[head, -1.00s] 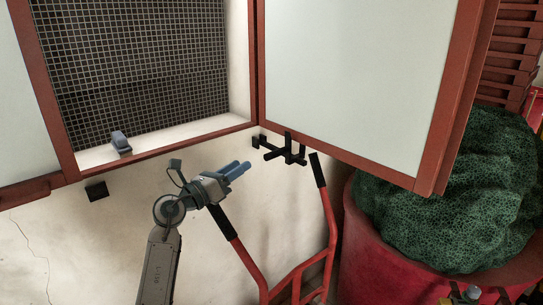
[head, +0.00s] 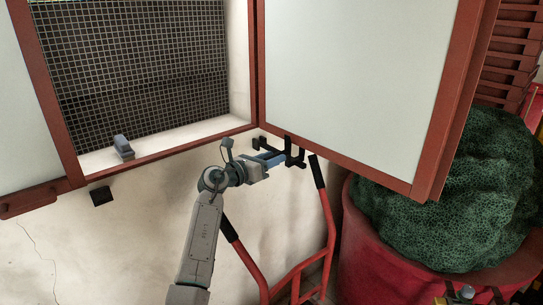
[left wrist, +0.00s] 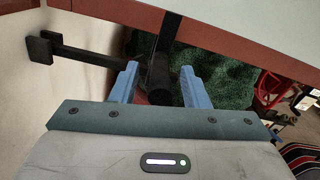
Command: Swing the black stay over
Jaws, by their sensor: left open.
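The black stay (head: 289,152) sits just below the lower edge of the open right shutter (head: 355,75), close to the wall. My left gripper (head: 276,160) is at it, with its blue fingers open. In the left wrist view, the upright black part of the stay (left wrist: 167,42) comes down between my left gripper's fingers (left wrist: 160,82), with visible room on both sides. A black arm runs from a square plate (left wrist: 40,48) on the wall toward the left finger. My right gripper does not show.
A red hand truck (head: 328,215) with black grips stands below the stay. A red tub (head: 362,240) with a heap of green netting (head: 455,190) is on the right. A meshed window (head: 140,70) and a grey catch (head: 123,147) are at left.

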